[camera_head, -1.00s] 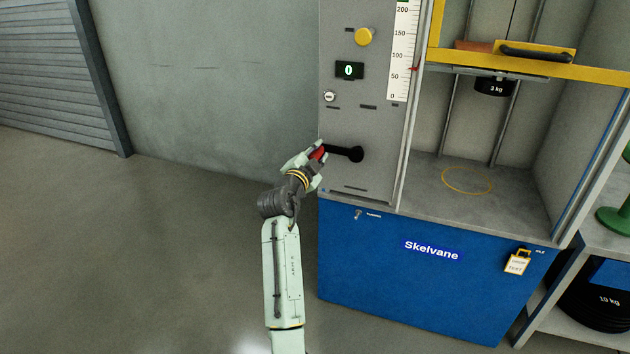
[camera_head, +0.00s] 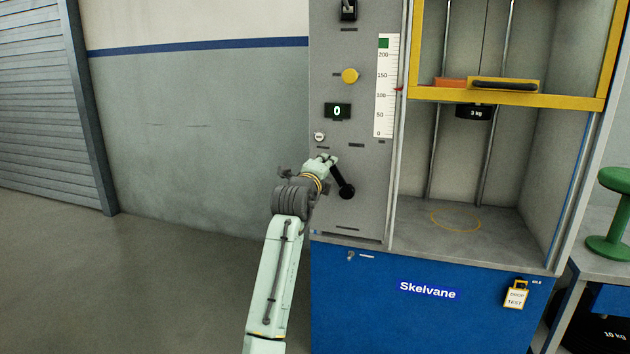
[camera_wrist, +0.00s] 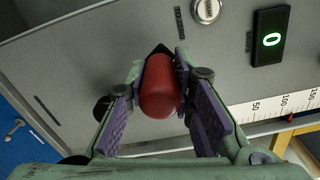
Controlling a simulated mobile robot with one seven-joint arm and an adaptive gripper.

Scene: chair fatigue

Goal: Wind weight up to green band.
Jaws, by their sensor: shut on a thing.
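The crank (camera_head: 341,181) on the grey machine panel has a black arm pointing up and slightly left from its hub. My gripper (camera_head: 324,164) is closed around its red handle (camera_wrist: 158,90); the wrist view shows the handle between both fingers. The handle is hidden by my gripper in the head view. The black 3 kg weight (camera_head: 473,112) hangs inside the frame, its top partly behind the yellow crossbar (camera_head: 520,98). The red pointer (camera_head: 398,89) stands a little above 100 on the white scale (camera_head: 384,100). The green band (camera_head: 384,43) is above 200.
A black-handled yellow piece (camera_head: 503,85) rests on the crossbar. A green spool (camera_head: 612,215) stands at right. Floor at left is clear.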

